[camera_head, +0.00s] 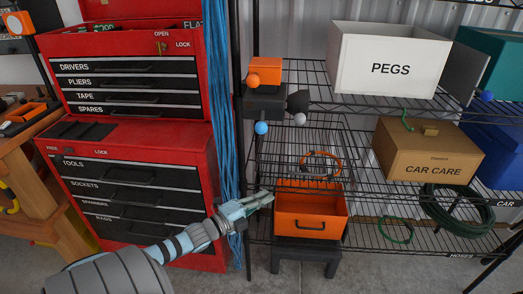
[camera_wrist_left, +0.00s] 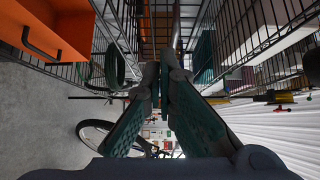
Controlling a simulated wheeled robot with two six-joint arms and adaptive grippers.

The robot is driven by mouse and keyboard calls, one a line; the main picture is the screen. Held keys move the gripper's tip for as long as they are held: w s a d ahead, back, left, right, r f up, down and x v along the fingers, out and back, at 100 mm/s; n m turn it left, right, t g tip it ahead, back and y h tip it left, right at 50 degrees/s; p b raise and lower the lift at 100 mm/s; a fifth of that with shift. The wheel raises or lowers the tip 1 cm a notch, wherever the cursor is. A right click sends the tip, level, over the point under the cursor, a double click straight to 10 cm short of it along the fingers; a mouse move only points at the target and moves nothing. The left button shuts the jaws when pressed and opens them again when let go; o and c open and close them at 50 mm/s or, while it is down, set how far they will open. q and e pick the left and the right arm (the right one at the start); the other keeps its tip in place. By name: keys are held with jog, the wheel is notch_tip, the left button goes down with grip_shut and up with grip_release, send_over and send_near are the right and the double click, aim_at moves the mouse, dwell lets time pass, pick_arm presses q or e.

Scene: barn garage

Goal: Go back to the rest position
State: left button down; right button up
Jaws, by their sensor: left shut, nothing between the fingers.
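My left gripper (camera_head: 266,197) reaches in from the lower left in the head view, in front of the red tool chest's right side and just left of the orange drawer bin (camera_head: 312,212). Its fingers are shut with nothing between them. In the left wrist view the same gripper (camera_wrist_left: 163,68) shows its two green-padded fingers converging at the tips, with wire shelving beyond. The orange bin (camera_wrist_left: 45,28) is at the upper left there, apart from the fingers. My right gripper is not in view.
A red tool chest (camera_head: 140,150) stands left of blue hanging cords (camera_head: 218,90). Wire shelves on the right hold a white PEGS box (camera_head: 388,62), a CAR CARE box (camera_head: 425,155) and a green hose (camera_head: 458,210). A black stool (camera_head: 305,250) stands below. Grey floor is open at the front.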

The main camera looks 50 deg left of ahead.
pick_arm(q)
jog(key=shift+s, duration=0.5)
